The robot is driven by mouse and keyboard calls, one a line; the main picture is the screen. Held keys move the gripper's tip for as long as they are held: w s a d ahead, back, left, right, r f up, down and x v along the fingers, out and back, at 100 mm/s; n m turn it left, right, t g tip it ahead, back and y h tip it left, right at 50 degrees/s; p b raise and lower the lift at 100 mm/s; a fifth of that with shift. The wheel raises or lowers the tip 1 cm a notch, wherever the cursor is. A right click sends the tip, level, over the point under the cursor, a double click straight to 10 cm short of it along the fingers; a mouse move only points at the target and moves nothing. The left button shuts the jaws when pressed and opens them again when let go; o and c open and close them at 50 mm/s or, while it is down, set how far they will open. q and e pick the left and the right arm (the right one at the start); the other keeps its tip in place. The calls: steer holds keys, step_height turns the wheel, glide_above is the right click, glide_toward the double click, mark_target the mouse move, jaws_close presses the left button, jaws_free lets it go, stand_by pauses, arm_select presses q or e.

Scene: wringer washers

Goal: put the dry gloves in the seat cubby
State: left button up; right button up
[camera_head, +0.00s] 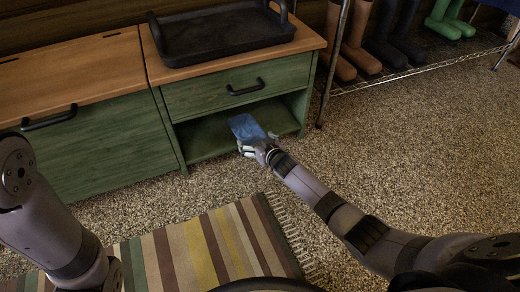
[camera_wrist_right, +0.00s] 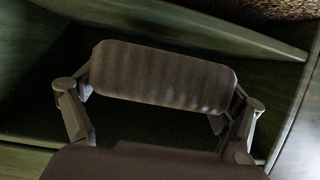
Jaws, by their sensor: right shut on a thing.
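The seat cubby (camera_head: 205,140) is the open compartment under the drawer of the green bench in the head view. My right gripper (camera_head: 250,146) is at its front opening. It is shut on a flat blue bundle (camera_head: 245,126), which looks like the gloves. The bundle overlaps the cubby opening in the picture; I cannot tell if it touches the cubby floor. In the right wrist view a dark, ribbed, rounded bundle (camera_wrist_right: 165,76) spans between the fingers of the right gripper, with green boards around it. Part of my left arm shows at lower left; its gripper is out of view.
A closed drawer (camera_head: 235,88) with a black handle is above the cubby. A black tray (camera_head: 220,35) lies on the wooden top. A wire rack (camera_head: 410,70) with several boots stands to the right. A striped rug (camera_head: 205,245) lies in front on the pebbled floor.

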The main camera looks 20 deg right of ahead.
mark_target(245, 124)
steer(key=w+b, duration=0.2)
steer(key=w, duration=0.1)
steer(key=w+b, duration=0.1)
steer(key=shift+w+a+f, duration=0.15)
steer(key=shift+w+a, duration=0.05)
steer(key=shift+a, duration=0.1)
steer(key=w+b, duration=0.1)
steer(key=b, duration=0.1)
steer(key=w+b, duration=0.1)
steer(key=w, duration=0.1)
steer(key=w+b, duration=0.2)
steer(key=shift+w+a+b, duration=0.25)
steer(key=shift+a+b, duration=0.1)
steer(key=shift+a, duration=0.05)
steer(key=shift+w+f+b, duration=0.15)
steer(key=shift+w+b, duration=0.15)
steer(key=shift+b, duration=0.05)
steer(key=shift+s+f+b, duration=0.1)
steer(key=shift+f+b, duration=0.95)
steer(key=shift+f, duration=0.4)
steer(key=shift+f, duration=0.45)
steer(key=o, duration=1)
steer(key=shift+s, duration=0.2)
